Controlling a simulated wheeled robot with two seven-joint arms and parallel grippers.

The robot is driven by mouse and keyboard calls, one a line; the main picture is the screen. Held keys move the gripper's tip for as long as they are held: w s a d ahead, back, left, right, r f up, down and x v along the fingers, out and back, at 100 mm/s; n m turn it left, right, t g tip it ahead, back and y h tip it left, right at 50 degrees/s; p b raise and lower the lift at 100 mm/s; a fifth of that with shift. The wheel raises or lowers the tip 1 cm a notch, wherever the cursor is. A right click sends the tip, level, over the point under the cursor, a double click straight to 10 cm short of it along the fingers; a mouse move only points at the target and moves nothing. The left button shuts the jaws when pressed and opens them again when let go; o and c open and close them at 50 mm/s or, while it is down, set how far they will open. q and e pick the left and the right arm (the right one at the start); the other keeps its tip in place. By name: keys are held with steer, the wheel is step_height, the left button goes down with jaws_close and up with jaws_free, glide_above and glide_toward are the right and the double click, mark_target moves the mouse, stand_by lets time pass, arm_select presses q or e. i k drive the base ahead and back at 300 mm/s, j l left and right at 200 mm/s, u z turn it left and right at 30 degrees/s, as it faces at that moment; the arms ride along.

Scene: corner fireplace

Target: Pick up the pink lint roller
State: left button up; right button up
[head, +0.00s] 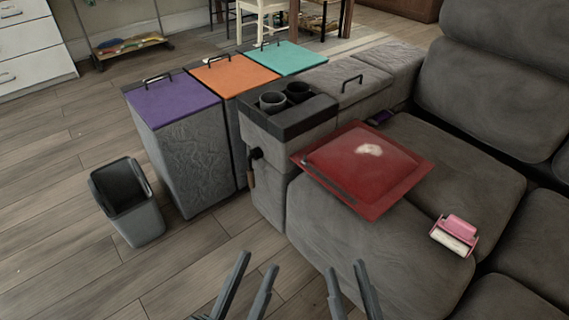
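The pink lint roller (457,232) lies on the grey sofa seat (340,250) at the right. Its pink part is at the back and its pale roll faces the front. My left gripper (257,262) shows at the bottom middle, its two fingers apart with nothing between them. My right gripper (346,268) is just to its right, also with fingers apart and empty. Both grippers are in front of the sofa seat's near edge and to the left of the lint roller, clear of it.
A red tray-like cushion (400,178) lies on the sofa left of the roller. A console with cup holders (290,122) and bins with purple (172,104), orange (232,74) and teal lids (286,58) stand behind. A grey waste bin (145,222) stands on the open wooden floor.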

mark_target(454, 233)
steer(key=z, duration=1.15)
